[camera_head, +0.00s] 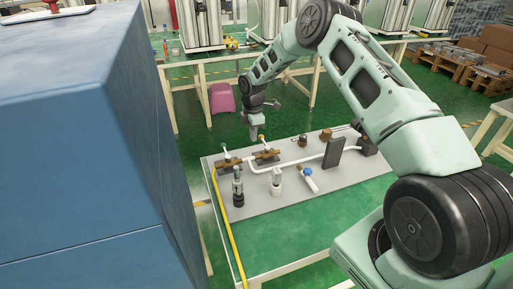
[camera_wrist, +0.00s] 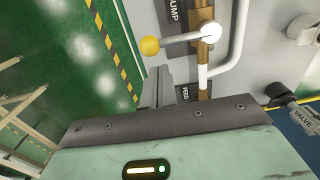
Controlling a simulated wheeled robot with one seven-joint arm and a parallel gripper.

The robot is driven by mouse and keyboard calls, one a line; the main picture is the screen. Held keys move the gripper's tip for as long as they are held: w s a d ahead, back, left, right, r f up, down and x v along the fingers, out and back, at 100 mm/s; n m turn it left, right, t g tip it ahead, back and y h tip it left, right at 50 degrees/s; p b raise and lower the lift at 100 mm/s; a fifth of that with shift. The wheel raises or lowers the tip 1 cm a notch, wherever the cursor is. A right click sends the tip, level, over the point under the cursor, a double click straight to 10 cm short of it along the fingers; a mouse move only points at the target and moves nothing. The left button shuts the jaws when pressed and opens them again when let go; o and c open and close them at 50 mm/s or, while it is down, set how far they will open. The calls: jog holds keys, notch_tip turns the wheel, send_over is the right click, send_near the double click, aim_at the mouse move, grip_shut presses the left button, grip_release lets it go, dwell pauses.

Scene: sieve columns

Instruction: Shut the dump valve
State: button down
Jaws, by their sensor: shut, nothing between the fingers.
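The wrist view shows a valve with a brass body (camera_wrist: 205,52) and a lever (camera_wrist: 180,39) ending in a yellow ball knob (camera_wrist: 150,45). The lever lies across the line of the pipe. A dark label reading "UMP", its start cut off, is beside it; a "FEED" label (camera_wrist: 186,93) is nearer my gripper. My gripper (camera_wrist: 160,75) is shut and empty, its tips just short of the lever, with no clear contact. In the head view my gripper (camera_head: 254,136) points down above two brass valves, left (camera_head: 230,166) and right (camera_head: 267,154), closer to the right one.
The grey panel (camera_head: 285,205) carries white piping (camera_head: 290,162), a dark upright plate (camera_head: 333,153) and several fittings. A yellow hose (camera_head: 227,230) runs along its left edge. A large blue cabinet (camera_head: 80,150) fills the left.

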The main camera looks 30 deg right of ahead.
notch_tip(320, 180, up, 6)
jog(key=p, duration=0.3)
jog(key=shift+r, duration=0.15)
jog(key=shift+a, duration=0.1)
dwell(0.3)
